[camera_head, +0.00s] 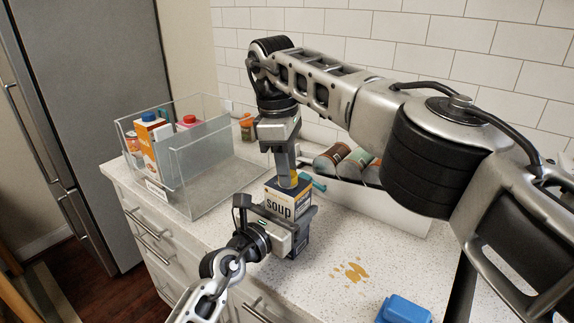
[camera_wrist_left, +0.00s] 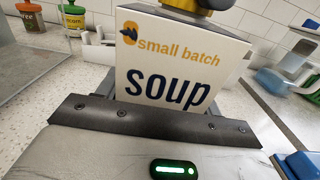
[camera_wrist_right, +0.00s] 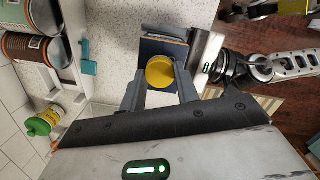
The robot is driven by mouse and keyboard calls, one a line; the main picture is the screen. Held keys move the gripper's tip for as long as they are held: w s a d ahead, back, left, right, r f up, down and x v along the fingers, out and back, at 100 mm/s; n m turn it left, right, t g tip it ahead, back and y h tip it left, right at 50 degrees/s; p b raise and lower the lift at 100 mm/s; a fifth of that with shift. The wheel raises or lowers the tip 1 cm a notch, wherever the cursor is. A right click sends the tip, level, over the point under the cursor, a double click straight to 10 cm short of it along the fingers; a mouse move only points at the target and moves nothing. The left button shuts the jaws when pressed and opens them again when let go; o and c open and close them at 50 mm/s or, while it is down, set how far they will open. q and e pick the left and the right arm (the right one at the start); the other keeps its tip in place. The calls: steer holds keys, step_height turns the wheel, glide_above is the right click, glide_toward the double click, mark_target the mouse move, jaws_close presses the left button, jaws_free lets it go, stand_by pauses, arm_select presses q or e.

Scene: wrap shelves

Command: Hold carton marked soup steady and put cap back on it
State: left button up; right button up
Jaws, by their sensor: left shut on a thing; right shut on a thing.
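The carton marked soup (camera_head: 283,207) stands upright on the counter, white and dark blue; its front lettering faces the left wrist view (camera_wrist_left: 180,75). My left gripper (camera_head: 298,230) is shut on the carton low down, from the front. My right gripper (camera_head: 287,170) points down over the carton's top, shut on the yellow cap (camera_wrist_right: 160,72). In the left wrist view, a bit of the cap (camera_wrist_left: 205,4) shows at the carton's top, at the upper picture edge. The cap is at or just above the carton top; whether it is seated cannot be told. The spout is hidden.
A clear bin (camera_head: 205,165) at the left holds an orange-and-white carton (camera_head: 150,143) and bottles. A white rack (camera_head: 375,205) with cans stands behind, with a teal object (camera_head: 318,185) near it. A brown spill (camera_head: 355,272) and blue cloth-like object (camera_head: 403,309) lie right.

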arm_select(q)
steer(key=shift+f, duration=0.1)
arm_select(e)
steer(key=o, duration=0.9)
steer(key=shift+o, duration=0.2)
steer(key=shift+c, duration=0.4)
